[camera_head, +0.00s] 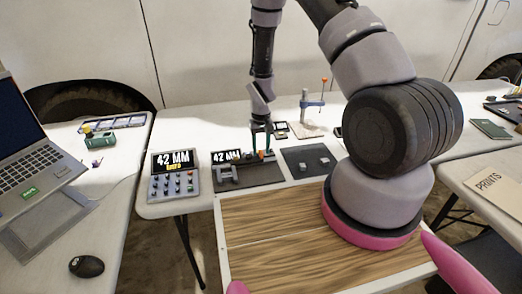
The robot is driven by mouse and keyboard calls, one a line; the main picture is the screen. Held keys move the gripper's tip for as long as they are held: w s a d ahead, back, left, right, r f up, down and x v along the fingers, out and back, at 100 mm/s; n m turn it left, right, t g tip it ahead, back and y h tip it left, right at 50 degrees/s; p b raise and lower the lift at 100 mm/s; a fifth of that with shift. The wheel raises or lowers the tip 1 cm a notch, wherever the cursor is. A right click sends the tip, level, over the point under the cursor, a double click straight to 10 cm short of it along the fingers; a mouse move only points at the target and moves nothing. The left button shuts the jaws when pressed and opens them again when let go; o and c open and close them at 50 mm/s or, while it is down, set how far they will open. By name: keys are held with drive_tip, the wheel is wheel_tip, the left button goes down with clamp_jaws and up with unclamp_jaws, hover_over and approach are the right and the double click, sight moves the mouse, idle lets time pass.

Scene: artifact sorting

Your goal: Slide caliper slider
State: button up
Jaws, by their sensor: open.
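The caliper (229,172) appears as a small grey tool on a dark mat (262,173), in front of a display reading "42 MM"; its slider is too small to make out clearly. My gripper (263,152) points down at the mat's back right part, to the right of the caliper. Its two fingers are apart. A small orange-red piece (261,155) shows by the fingertips; I cannot tell whether they touch it. No object is clearly held.
A button panel (174,185) with a "42 MM" screen stands left of the mat. A dark tray (308,162) with small pieces lies right. A laptop (30,160) and mouse (87,266) are on the left table.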

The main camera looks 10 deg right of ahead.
drive_tip(key=shift+f, duration=0.35)
clamp_jaws()
idle(1.2)
